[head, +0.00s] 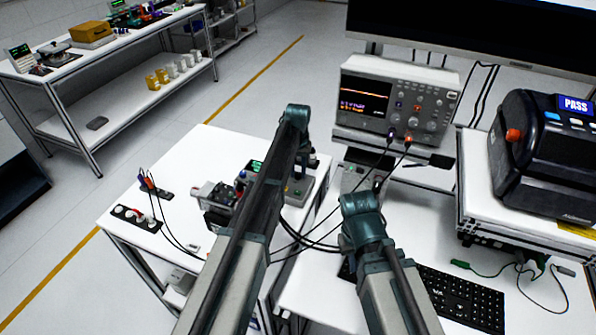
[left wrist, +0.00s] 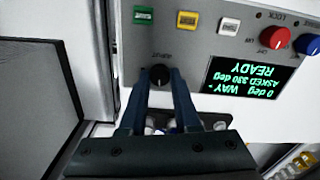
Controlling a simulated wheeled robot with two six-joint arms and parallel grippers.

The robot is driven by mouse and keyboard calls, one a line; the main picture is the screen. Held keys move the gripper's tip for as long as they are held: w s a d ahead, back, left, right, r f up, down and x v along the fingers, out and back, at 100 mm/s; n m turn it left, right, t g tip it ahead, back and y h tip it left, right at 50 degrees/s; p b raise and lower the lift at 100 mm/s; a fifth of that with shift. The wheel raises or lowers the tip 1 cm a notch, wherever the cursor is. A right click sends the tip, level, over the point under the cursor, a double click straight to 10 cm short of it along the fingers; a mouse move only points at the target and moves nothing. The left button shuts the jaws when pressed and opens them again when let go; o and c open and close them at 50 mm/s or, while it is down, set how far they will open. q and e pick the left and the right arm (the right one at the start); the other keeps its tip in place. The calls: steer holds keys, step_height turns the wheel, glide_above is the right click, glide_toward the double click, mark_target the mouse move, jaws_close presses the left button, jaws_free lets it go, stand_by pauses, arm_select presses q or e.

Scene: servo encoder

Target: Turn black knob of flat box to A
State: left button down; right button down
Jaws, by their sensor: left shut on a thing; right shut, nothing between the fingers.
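The flat box is a grey unit (head: 307,184) on the white table in the head view, partly hidden behind my left arm. In the left wrist view its grey panel (left wrist: 208,55) fills the upper part. The black knob (left wrist: 160,73) is on this panel, with small lettering above it. My left gripper (left wrist: 172,88) has one finger on each side of the knob and is shut on it. I cannot make out a mark A.
Green (left wrist: 143,15), yellow (left wrist: 187,20) and white (left wrist: 230,25) buttons, a red knob (left wrist: 275,38) and a blue knob (left wrist: 306,43) share the panel. A power strip (head: 135,216) and cables lie left on the table; an oscilloscope (head: 395,97) stands behind.

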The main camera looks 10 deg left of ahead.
mark_target(298, 174)
arm_select(q)
steer(key=c, duration=0.6)
jaws_free()
step_height(298, 174, up, 14)
steer(key=p, duration=1.3)
steer(key=shift+f+p, duration=0.1)
steer(key=shift+p, duration=0.3)
arm_select(e)
step_height(298, 174, up, 14)
steer(key=shift+f, duration=0.15)
